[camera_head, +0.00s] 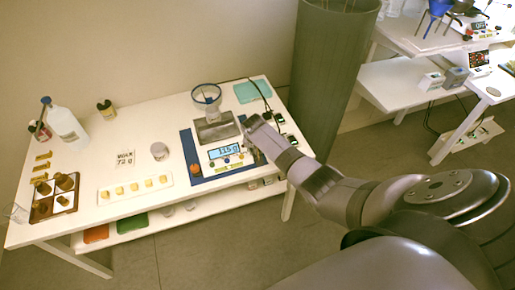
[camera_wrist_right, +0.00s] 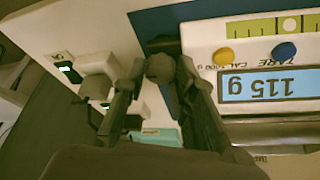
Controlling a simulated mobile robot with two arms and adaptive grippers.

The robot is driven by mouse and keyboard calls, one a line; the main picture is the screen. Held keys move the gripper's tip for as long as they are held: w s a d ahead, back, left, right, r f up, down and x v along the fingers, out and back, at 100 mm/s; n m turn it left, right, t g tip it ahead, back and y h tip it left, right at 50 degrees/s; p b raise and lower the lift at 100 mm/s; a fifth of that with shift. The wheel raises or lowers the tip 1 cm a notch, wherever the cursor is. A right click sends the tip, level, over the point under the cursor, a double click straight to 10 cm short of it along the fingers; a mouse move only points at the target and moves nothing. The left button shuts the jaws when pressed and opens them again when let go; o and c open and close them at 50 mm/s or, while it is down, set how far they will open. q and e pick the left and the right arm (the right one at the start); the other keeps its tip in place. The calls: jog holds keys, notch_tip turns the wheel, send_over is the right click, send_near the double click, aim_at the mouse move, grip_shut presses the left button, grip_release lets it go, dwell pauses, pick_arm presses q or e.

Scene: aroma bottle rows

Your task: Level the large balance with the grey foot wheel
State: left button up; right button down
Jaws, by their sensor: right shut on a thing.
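The large balance (camera_head: 232,160) stands on a blue mat (camera_head: 192,150), its lit display reading 115 g. In the right wrist view its front panel (camera_wrist_right: 225,38) appears upside down, with the display (camera_wrist_right: 265,85), a yellow and a blue button, and a yellow-green level strip (camera_wrist_right: 262,28) with a round bubble mark. My right gripper (camera_wrist_right: 160,75) is shut on the grey foot wheel (camera_wrist_right: 160,68) beside the balance housing. In the head view my right gripper (camera_head: 252,128) is at the balance's right side and hides the wheel. My left gripper is not in view.
A clear bowl (camera_head: 206,94) stands above the balance's grey pan. Small devices and cables (camera_head: 278,118) lie close to the right of my gripper. A dark column (camera_head: 330,80) stands behind right.

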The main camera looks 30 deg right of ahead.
jog(key=c, duration=1.3)
grip_release()
jog(key=v, duration=1.2)
